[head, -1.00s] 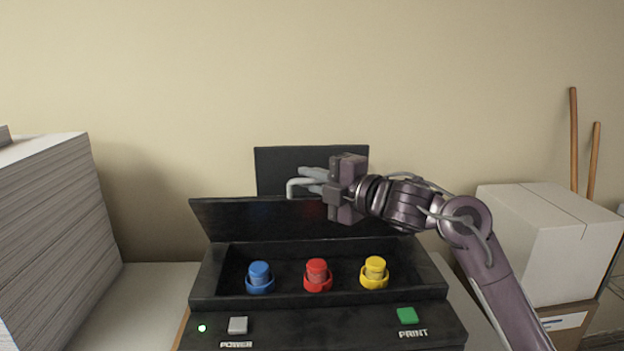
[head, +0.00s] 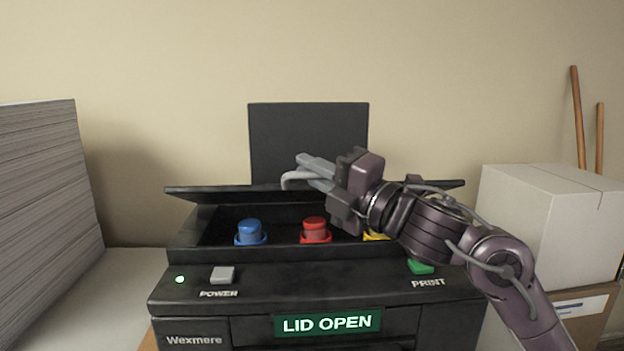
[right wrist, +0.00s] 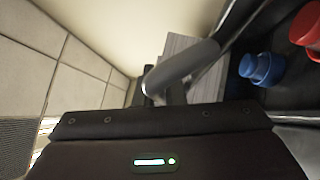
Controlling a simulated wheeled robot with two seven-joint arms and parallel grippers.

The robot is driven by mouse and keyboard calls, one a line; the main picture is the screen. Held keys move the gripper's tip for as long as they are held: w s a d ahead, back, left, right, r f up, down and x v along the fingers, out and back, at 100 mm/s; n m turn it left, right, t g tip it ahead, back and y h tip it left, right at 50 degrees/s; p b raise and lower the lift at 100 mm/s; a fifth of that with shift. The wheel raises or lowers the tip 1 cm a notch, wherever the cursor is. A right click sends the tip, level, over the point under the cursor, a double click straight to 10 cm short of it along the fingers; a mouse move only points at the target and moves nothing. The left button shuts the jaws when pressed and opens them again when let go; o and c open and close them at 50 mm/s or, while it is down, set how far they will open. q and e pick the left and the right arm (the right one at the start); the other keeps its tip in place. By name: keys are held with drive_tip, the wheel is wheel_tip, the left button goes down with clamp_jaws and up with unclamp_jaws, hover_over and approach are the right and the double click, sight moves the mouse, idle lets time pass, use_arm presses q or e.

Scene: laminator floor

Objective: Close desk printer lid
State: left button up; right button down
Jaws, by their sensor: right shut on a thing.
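The black desk printer (head: 320,268) stands ahead with its lid (head: 215,192) partly open, tilted forward and seen almost edge-on above the ink bay. Its display (head: 327,323) reads LID OPEN. My right gripper (head: 308,172) is at the middle of the lid's front edge, shut on the lid's grey bent handle (head: 290,179). A grey bar, perhaps this handle, shows in the right wrist view (right wrist: 180,67). Just where the fingers meet the handle is hard to make out. My left gripper is not in view.
Blue (head: 250,232), red (head: 315,230) and yellow (head: 374,236) ink bottles sit low in the bay, the yellow partly hidden by my arm. A black upright panel (head: 308,140) stands behind the lid. A tall paper stack (head: 40,200) is left, boxes (head: 550,215) right.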

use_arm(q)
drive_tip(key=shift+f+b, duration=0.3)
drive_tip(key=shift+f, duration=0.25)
use_arm(e)
drive_tip(key=shift+s+f, duration=0.3)
drive_tip(key=shift+f, duration=0.15)
drive_tip(key=c, duration=1.8)
unclamp_jaws()
drive_tip(key=shift+s, duration=0.1)
drive_tip(key=shift+o, duration=0.2)
